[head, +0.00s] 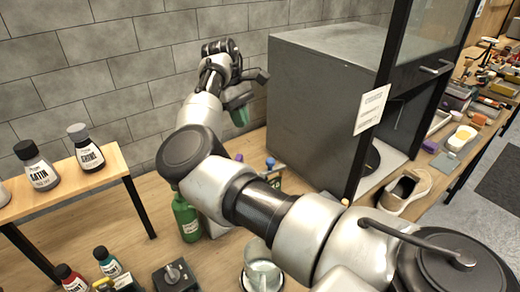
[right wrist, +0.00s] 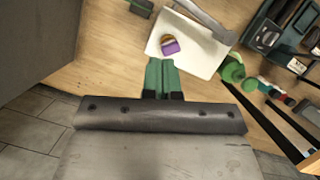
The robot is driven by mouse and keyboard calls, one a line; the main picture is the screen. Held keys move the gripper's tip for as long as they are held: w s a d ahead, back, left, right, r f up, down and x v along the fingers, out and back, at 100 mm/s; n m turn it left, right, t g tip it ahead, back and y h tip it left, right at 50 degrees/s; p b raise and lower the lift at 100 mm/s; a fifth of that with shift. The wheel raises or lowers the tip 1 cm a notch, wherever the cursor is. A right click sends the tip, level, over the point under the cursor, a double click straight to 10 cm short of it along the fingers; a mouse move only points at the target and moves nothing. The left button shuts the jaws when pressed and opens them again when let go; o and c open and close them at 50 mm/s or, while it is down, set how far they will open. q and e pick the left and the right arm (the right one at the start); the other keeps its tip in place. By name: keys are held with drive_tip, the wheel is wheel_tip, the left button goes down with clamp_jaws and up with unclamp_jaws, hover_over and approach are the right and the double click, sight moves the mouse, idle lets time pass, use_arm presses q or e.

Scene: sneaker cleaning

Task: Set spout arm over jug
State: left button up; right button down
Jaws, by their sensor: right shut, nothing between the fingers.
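A clear glass jug (head: 262,270) stands on the bench at the bottom of the head view, partly behind my right arm. I cannot make out a spout arm for certain. A long grey bar (right wrist: 203,18) lies across a pale, tray-like surface (right wrist: 195,57) in the right wrist view and may be it. My right gripper (head: 240,116), with green fingers, is up near the back wall, beyond the jug and above the bench. Its fingers (right wrist: 163,80) are shut and empty, apart from the pale surface as far as I can tell. My left gripper is not in view.
A green bottle (head: 186,218) stands left of the jug. A dark grey cabinet (head: 320,90) rises right of my right gripper. A wooden shelf (head: 105,165) with bottles is at the left. A shoe (head: 405,190) lies at the right. Bare bench shows left of the green bottle.

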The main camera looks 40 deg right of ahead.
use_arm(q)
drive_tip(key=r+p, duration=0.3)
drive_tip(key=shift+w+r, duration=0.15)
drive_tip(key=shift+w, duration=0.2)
use_arm(e)
drive_tip(key=s+d+f, duration=0.1)
drive_tip(key=s+f, duration=0.5)
drive_tip(key=f, duration=0.1)
drive_tip(key=shift+s+d+f, duration=0.15)
drive_tip(key=shift+d+f, duration=0.05)
